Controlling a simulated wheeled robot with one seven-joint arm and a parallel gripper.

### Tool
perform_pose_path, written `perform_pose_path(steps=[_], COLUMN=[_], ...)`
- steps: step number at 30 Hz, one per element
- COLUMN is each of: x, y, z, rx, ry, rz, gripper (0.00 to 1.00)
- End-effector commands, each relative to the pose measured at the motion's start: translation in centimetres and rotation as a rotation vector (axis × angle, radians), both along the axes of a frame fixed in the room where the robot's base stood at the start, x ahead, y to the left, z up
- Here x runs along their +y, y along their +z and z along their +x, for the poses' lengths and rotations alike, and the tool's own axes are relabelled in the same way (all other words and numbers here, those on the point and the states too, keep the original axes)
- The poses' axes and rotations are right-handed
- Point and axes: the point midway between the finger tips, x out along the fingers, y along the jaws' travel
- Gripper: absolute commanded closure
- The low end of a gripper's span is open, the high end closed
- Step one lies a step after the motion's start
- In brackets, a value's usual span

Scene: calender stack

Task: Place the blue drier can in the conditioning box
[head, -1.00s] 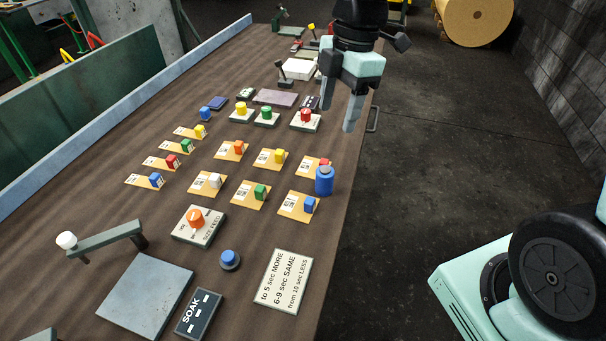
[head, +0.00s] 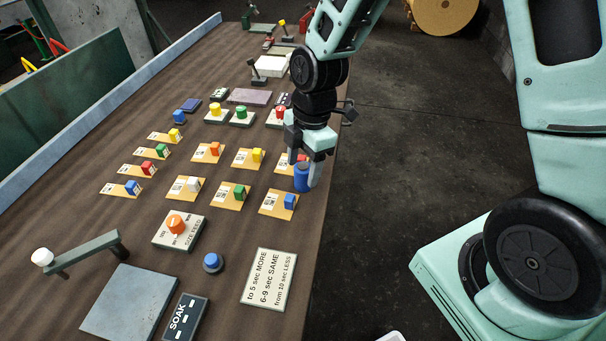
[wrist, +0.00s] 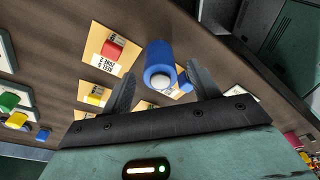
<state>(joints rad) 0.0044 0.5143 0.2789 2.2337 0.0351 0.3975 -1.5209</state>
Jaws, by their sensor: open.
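The blue drier can (head: 301,181) stands upright near the right edge of the table, beside the cards with small coloured blocks. My gripper (head: 305,172) is open right at the can, pointing down, with one finger on its right side. In the wrist view the can (wrist: 158,57) shows between and a little beyond the two fingertips (wrist: 160,74), apart from both. The head view partly hides the can's top behind my gripper. I cannot identify the conditioning box for sure in either view.
Cards (head: 277,203) with coloured blocks lie close to the can. A SOAK sign (head: 181,318), a grey plate (head: 130,300), a blue button (head: 212,261) and a timing sign (head: 268,279) are nearer.

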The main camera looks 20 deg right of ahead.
Motion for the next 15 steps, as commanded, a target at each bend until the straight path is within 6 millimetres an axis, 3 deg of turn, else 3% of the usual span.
perform_pose_path(steps=[6,14,15], x=[0.3,0.3,0.3], y=[-2.6,-2.9,-2.9], z=[-0.2,-0.1,-0.1], rx=[0.003,0.0,0.0], ry=[0.0,0.0,0.0], rz=[0.001,0.0,0.0], gripper=[0.39,0.39,0.45])
